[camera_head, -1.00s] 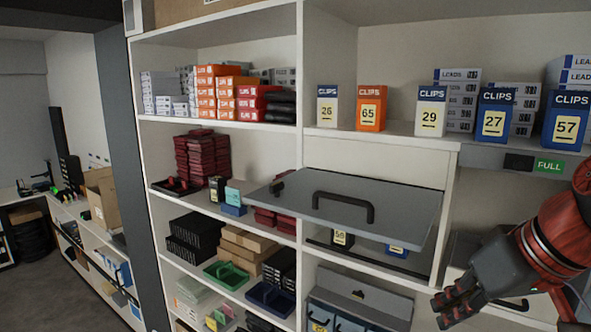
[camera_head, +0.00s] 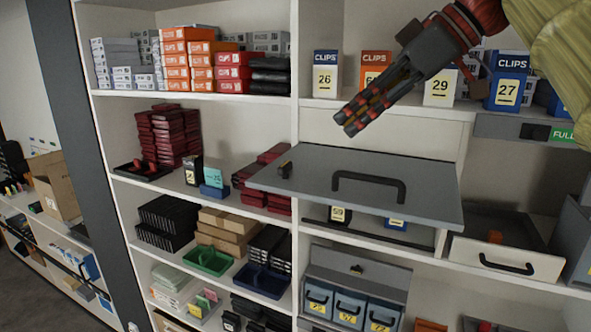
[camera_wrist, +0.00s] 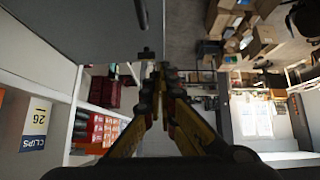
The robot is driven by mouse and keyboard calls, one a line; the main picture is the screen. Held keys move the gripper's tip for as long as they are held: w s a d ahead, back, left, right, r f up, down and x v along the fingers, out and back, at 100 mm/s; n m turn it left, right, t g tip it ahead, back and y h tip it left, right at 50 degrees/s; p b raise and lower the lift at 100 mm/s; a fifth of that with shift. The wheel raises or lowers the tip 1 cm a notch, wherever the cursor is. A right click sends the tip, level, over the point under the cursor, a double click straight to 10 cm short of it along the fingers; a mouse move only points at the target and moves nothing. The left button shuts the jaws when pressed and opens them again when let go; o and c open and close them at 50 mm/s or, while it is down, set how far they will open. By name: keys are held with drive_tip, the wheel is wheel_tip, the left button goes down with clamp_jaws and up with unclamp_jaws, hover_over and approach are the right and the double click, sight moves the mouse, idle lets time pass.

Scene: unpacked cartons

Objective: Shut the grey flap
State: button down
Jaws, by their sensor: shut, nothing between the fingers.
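The grey flap (camera_head: 310,186) stands open, sticking out from the shelf unit roughly level, with a dark bar handle (camera_head: 368,187) on its face. A small dark catch (camera_head: 285,169) sits at its left end. My gripper (camera_head: 346,122) is shut and empty, above the flap and in front of the upper shelf. It is apart from the flap in the head view. In the wrist view the fingers (camera_wrist: 164,72) are together, and the flap (camera_wrist: 75,30) fills the upper left. The compartment behind the flap is partly hidden by it.
Clips boxes, such as number 26 (camera_head: 325,74), stand on the shelf above, close to my arm. An open drawer (camera_head: 505,262) juts out at the lower right. Below the flap are blue bins (camera_head: 350,307).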

approach(294, 189)
drive_tip(key=a, duration=0.1)
drive_tip(key=w+a+r, duration=0.1)
drive_tip(key=shift+a+r, duration=0.25)
drive_tip(key=shift+a, duration=0.05)
drive_tip(key=f, duration=0.3)
drive_tip(key=shift+w+a+f, duration=0.2)
drive_tip(key=shift+a, duration=0.15)
drive_tip(key=shift+d+f+p, duration=0.15)
drive_tip(key=shift+f+p, duration=0.15)
drive_tip(key=shift+f, duration=0.35)
